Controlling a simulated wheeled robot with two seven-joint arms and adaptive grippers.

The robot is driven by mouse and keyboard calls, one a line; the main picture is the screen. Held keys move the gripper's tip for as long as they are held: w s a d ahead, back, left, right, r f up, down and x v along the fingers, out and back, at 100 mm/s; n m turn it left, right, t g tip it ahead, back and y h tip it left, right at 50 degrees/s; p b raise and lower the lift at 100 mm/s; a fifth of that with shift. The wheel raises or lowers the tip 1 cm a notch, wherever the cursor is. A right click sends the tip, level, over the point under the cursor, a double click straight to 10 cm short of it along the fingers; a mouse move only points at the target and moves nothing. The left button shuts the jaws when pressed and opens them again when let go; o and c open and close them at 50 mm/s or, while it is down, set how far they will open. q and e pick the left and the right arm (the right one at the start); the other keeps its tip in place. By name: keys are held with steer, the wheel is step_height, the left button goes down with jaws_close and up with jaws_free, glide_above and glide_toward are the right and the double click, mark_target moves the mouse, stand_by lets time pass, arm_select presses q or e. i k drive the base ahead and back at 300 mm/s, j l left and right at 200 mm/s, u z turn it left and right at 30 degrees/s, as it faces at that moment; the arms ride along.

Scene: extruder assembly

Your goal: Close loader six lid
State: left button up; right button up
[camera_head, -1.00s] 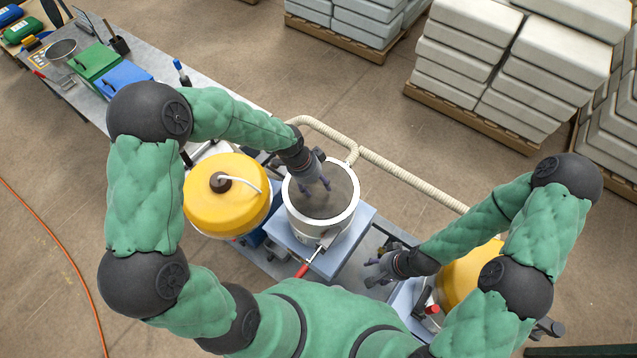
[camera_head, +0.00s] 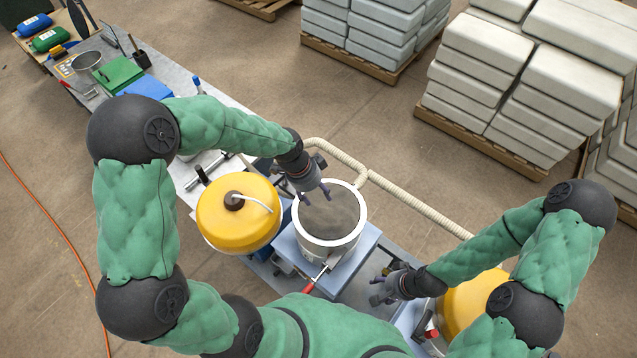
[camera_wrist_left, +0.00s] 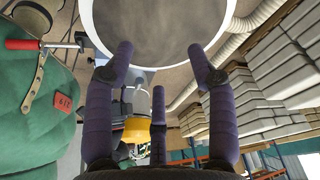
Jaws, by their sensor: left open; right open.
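The middle loader is a round white-rimmed vessel (camera_head: 330,244) on a blue-grey box, showing a grey-brown inside in the head view. Its white rim (camera_wrist_left: 225,25) also fills the top of the left wrist view. I cannot make out a separate lid on it. My left gripper (camera_head: 314,194) is open and empty, over the vessel's far left rim. In the left wrist view its spread purple fingers (camera_wrist_left: 160,55) point at the rim; contact cannot be told. My right gripper (camera_head: 379,286) is open and empty, low to the right of the vessel.
A yellow domed loader (camera_head: 238,225) stands close left, and another yellow dome (camera_head: 470,300) is partly behind my right arm. A red-handled lever (camera_head: 309,287) sticks out at the vessel's front. A ribbed hose (camera_head: 400,205) runs behind. Stacked pallets (camera_head: 500,85) stand at the back.

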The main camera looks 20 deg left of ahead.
mark_target(240, 213)
steer(key=k+j, duration=0.25)
steer(key=k, duration=0.2)
steer(key=k+j, duration=0.25)
steer(key=k, duration=0.25)
